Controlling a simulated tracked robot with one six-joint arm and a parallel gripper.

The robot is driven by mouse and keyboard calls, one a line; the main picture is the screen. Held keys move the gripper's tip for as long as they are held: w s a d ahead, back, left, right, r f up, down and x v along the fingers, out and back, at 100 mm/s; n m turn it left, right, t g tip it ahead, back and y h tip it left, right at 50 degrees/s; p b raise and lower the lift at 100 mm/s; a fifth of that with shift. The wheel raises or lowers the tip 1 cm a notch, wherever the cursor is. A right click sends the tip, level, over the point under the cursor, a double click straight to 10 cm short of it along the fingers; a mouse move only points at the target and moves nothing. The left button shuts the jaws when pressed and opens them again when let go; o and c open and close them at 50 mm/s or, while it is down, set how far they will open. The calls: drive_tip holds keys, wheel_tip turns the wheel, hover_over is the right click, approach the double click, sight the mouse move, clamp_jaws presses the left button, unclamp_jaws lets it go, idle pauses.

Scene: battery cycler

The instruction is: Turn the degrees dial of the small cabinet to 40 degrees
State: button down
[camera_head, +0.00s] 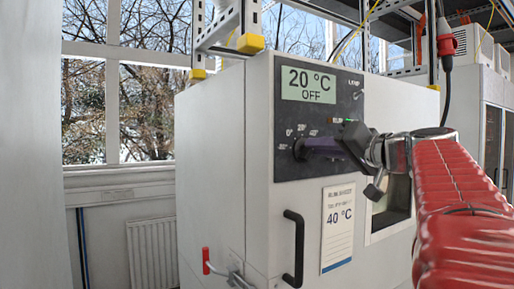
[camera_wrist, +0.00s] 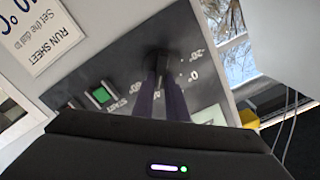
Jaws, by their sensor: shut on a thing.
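The small cabinet (camera_head: 214,150) is a light box with a dark control panel (camera_head: 284,165). Its display (camera_head: 308,85) reads 20 °C and OFF. The degrees dial (camera_head: 299,148) is a dark knob low on the panel, with degree marks around it. It also shows in the wrist view (camera_wrist: 158,60), partly hidden by my fingers. My gripper (camera_head: 318,147) comes in from the right, and its purple fingers are shut on the dial. In the wrist view my gripper (camera_wrist: 160,88) reaches the knob with both fingers. The dial's exact pointer setting is hard to tell.
A run sheet (camera_head: 338,228) reading 40 °C hangs below the panel. A black door handle (camera_head: 294,250) stands out left of it. A green button (camera_wrist: 102,95) sits beside the dial. A red-handled valve (camera_head: 206,261) juts from the cabinet's left side.

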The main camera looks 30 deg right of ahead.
drive_tip(key=shift+d, duration=0.1)
idle(0.3)
drive_tip(key=c, duration=1.8)
unclamp_jaws()
drive_tip(key=shift+o, duration=0.2)
drive_tip(key=s, duration=1.3)
drive_tip(key=shift+s+d, duration=0.15)
drive_tip(key=shift+s, duration=0.25)
drive_tip(key=shift+w+f, duration=0.1)
drive_tip(key=shift+f, duration=0.05)
